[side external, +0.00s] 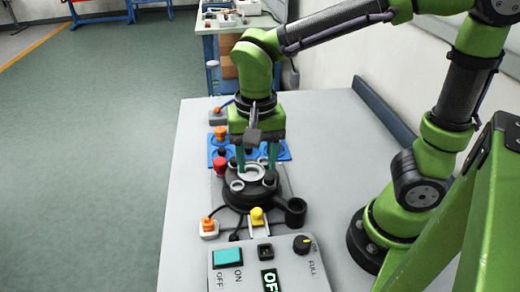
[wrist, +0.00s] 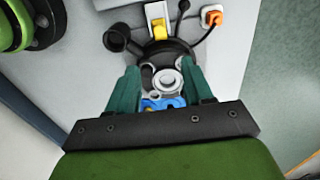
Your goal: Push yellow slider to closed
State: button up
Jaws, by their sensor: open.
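The yellow slider (side external: 257,216) sits on a light rail at the near side of a round black tank base (side external: 250,190). In the wrist view the yellow slider (wrist: 160,28) shows beyond the black base, at the top centre. My gripper (side external: 257,165) is above the black base and points down. Its two green fingers are apart with nothing held between them, and a grey ring-shaped cap (wrist: 165,78) shows between them in the wrist view (wrist: 162,80). The gripper is apart from the slider. Whether the fingers touch the cap cannot be told.
A control box (side external: 268,268) with a teal switch and black knob stands in front. An orange plug (side external: 208,224) is at left, a red knob (side external: 220,165) beside the base. A blue tray (side external: 280,151) lies behind. The table's right side (side external: 330,180) is free.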

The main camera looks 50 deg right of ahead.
jog(key=shift+r, duration=1.55)
jog(key=s+d+r+n+t+y, duration=0.2)
jog(key=s+d+r+n+t, duration=0.1)
jog(key=d+n+t, duration=0.2)
jog(key=d+t, duration=0.2)
jog(key=d, duration=0.1)
jog(key=shift+s+d, duration=0.2)
jog(key=shift+d, duration=0.15)
